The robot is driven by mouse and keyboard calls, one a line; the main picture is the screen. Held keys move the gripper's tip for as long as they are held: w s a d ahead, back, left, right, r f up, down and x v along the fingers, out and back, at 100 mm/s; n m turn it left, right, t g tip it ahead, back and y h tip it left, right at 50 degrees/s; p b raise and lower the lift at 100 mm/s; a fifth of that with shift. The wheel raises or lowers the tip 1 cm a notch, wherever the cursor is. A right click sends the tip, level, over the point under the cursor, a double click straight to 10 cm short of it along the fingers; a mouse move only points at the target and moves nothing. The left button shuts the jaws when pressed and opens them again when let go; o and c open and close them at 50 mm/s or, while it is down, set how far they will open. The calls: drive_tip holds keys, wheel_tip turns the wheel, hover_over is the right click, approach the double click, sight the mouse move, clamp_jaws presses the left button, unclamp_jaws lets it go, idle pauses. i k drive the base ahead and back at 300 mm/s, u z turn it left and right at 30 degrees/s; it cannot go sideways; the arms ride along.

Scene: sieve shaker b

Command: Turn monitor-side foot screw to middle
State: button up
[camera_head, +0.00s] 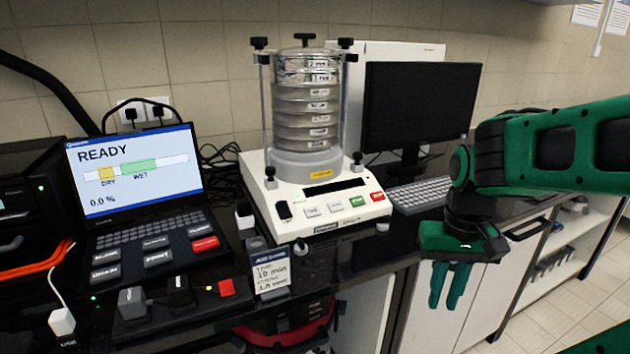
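The sieve shaker (322,213) stands on the black bench with a stack of clear sieves (306,105) clamped on top. My green gripper (447,288) hangs to the right of the shaker, in front of the bench edge, fingers pointing down. A narrow gap shows between the fingers, with nothing in it. It is apart from the foot screw.
A keyboard (419,194) lies right of the shaker. A laptop (133,165) reading READY stands at the left, with small blocks before it. A label card (270,270) stands by the bench's front edge. Free room lies before the white cabinet (430,313).

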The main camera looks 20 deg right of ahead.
sight(383, 222)
drive_tip(key=u, duration=1.6)
drive_tip(key=k, duration=1.15)
drive_tip(key=z, duration=1.6)
drive_tip(key=i, duration=0.8)
drive_tip(key=z, duration=0.05)
